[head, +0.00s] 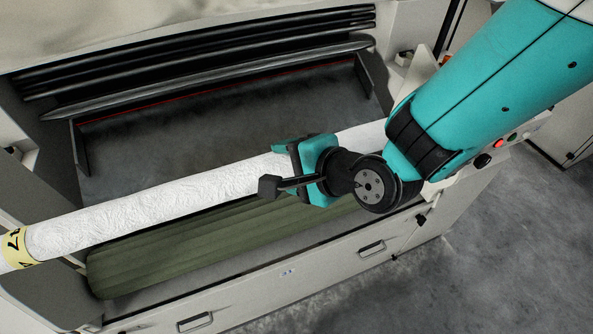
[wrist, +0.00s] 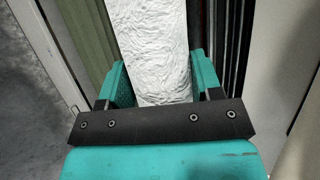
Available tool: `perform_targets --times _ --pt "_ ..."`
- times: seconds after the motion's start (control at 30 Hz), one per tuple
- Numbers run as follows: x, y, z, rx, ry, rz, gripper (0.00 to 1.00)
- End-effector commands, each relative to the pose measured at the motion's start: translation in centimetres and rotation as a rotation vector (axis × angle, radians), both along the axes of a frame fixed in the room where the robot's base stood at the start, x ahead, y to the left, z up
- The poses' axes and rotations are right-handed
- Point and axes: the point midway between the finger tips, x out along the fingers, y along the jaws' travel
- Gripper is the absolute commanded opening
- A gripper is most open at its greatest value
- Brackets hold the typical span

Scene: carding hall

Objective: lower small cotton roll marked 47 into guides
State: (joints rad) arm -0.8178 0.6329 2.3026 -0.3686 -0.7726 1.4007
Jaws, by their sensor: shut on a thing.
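The small cotton roll (head: 160,195) is a long white textured cylinder. In the head view it slants from lower left to upper right across the machine. A yellow band (head: 17,248) with a dark marking, partly cut off, wraps its left end; I can make out a 7. My gripper (head: 297,168) is shut around the roll, right of its middle. In the wrist view the white roll (wrist: 150,45) runs between the two teal fingers (wrist: 160,85). The arm covers part of the roll's right side. I cannot make out the guides clearly.
A green ribbed roller (head: 190,250) lies just in front of and below the roll. Behind is a dark flat bed (head: 230,115) with a red line and metal bars (head: 200,75). The machine's cream front (head: 290,290) has handles. Grey floor (head: 480,240) is open at the right.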

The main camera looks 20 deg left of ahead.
Motion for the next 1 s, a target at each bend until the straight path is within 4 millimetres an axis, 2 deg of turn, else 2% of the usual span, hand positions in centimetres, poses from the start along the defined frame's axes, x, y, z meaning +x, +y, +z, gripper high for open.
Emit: perform_targets --times 1.0 --pt "7.4 5.7 0.3 0.008 -0.004 -0.001 0.0"
